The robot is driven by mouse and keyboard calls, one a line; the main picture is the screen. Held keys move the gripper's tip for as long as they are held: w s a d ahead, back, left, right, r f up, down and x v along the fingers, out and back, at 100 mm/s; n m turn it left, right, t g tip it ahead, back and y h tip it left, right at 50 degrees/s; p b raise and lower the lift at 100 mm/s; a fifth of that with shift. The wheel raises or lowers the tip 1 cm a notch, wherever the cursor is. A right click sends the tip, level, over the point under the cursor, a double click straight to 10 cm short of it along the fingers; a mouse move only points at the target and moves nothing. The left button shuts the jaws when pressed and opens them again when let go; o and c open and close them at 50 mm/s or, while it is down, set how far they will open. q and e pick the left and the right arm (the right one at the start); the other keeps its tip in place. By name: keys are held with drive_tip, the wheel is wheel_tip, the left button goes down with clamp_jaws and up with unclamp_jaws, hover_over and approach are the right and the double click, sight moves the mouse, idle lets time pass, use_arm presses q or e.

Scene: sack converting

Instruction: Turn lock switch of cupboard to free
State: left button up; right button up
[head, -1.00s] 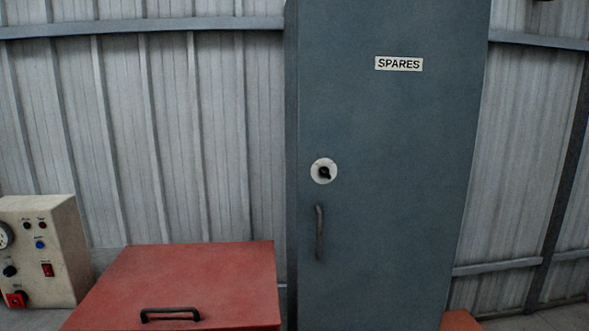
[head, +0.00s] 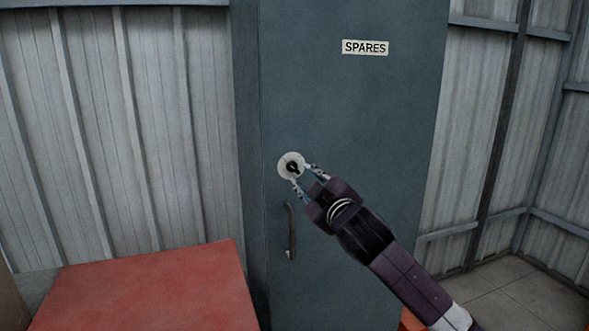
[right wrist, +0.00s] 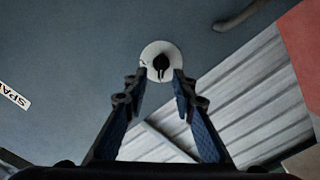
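The cupboard (head: 350,110) is a tall blue-grey cabinet with a SPARES label (head: 365,47). Its lock switch (head: 291,166) is a black knob on a round white plate, left of the door's middle; it also shows in the right wrist view (right wrist: 161,64). My right gripper (head: 301,174) is open in front of the switch, its fingertips near the plate's right and lower edges. In the right wrist view the open fingers (right wrist: 158,78) lie either side of the knob, with nothing held. I cannot tell whether they touch the plate. My left gripper is not in view.
A dark door handle (head: 291,231) is below the switch, close to the right gripper's left finger. A red box lid (head: 150,290) lies at the lower left. Corrugated walls stand behind, and bare floor (head: 520,290) shows at the right.

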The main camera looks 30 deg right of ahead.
sight(295, 170)
drive_tip(key=shift+p+x, duration=0.55)
drive_tip(key=shift+x, duration=1.95)
drive_tip(key=shift+a, duration=0.1)
drive_tip(key=shift+c, duration=0.4)
clamp_jaws()
